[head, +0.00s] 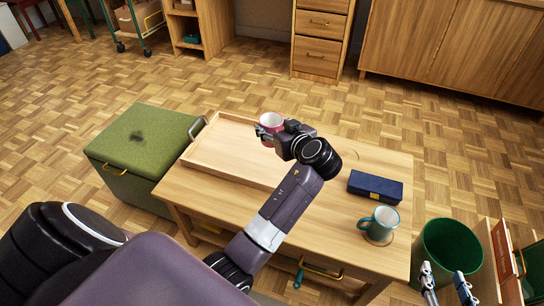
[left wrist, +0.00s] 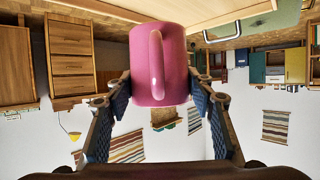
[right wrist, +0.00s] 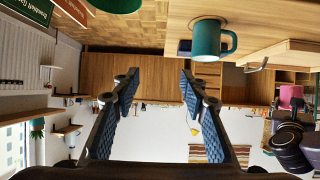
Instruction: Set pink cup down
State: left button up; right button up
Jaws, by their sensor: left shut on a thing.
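The pink cup (head: 272,120) is upright in my left gripper (head: 266,131), over the back right part of the wooden tray (head: 215,172) on the low table. In the left wrist view the two fingers press on both sides of the pink cup (left wrist: 178,62), with its handle towards the camera. My right gripper (head: 448,285) is open and empty at the lower right, beyond the table's right end. The right wrist view also shows the pink cup (right wrist: 290,96) in the left gripper.
A teal mug (head: 383,219) stands on a round coaster at the table's front right, with a dark blue case (head: 375,187) behind it. A green lidded box (head: 137,140) stands left of the table, a green bin (head: 447,250) to its right. The tray's left part is bare.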

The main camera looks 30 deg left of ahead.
pick_arm(q)
notch_tip(320, 180, down, 7)
jog(key=shift+f+b, duration=0.2)
jog(key=shift+b, duration=0.8)
notch_tip(320, 180, down, 4)
jog(key=shift+r+b, duration=0.1)
jog(key=shift+b, duration=0.55)
jog(key=shift+f, duration=0.2)
jog(key=o, duration=1.3)
jog(key=shift+o, duration=0.2)
pick_arm(e)
jog(key=w+a+r+t+y, duration=0.1)
jog(key=r+t, duration=0.3)
jog(key=r, duration=0.5)
jog(key=w+a+r+t+y, duration=0.1)
jog(key=a+r+t+y, duration=0.1)
jog(key=r+t, duration=0.3)
notch_tip(320, 180, up, 5)
jog(key=shift+f+t, duration=0.2)
jog(key=shift+t, duration=0.1)
pick_arm(q)
jog(key=shift+s+d, duration=0.1)
pick_arm(e)
jog(key=shift+w, duration=0.1)
